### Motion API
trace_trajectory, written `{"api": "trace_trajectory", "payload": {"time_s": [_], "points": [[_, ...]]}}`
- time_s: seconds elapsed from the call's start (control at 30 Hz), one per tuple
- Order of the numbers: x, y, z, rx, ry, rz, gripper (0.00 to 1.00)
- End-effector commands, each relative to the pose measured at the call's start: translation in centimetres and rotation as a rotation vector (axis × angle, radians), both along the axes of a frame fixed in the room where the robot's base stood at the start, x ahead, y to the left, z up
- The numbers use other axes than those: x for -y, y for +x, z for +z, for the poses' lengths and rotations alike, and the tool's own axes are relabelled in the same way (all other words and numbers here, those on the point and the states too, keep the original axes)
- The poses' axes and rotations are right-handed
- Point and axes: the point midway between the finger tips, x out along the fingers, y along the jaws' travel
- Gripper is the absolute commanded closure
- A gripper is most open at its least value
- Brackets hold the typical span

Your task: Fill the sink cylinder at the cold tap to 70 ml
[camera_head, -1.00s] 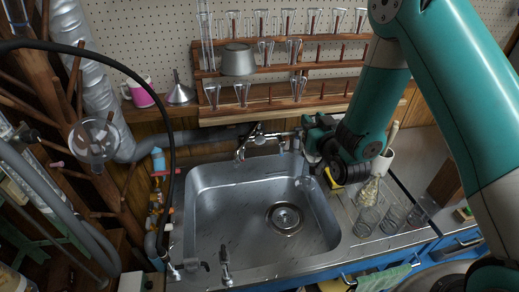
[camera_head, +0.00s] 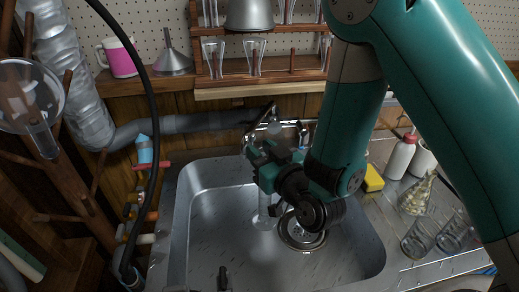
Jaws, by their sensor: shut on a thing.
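My gripper (camera_head: 264,160) is over the back of the sink, in front of the chrome tap (camera_head: 270,118). It is shut on the clear sink cylinder (camera_head: 264,208), which hangs roughly upright below the jaws with its foot over the sink basin. The cylinder's upper part is hidden by the gripper. The tap's spout is partly hidden, so I cannot tell whether the cylinder's mouth is under it. No water level or scale can be read, and no running water is clear to see.
The steel sink (camera_head: 205,215) is otherwise empty, with its drain (camera_head: 302,232) right of the cylinder. A yellow sponge (camera_head: 373,179), a white bottle (camera_head: 400,158), a flask (camera_head: 416,196) and beakers (camera_head: 418,238) stand on the right. A black hose (camera_head: 158,110) arcs at left.

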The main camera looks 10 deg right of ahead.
Motion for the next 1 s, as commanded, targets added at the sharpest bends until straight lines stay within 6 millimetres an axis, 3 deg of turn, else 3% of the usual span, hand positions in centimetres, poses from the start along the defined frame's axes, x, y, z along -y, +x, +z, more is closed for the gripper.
{"api": "trace_trajectory", "payload": {"time_s": [0.03,0.8,1.0], "points": [[0.0,0.0,-1.7,0.0,0.001,0.0,1.0],[-0.3,0.0,-14.6,0.0,0.001,0.003,1.0],[-1.5,3.0,-13.5,0.002,0.003,0.002,1.0]]}}
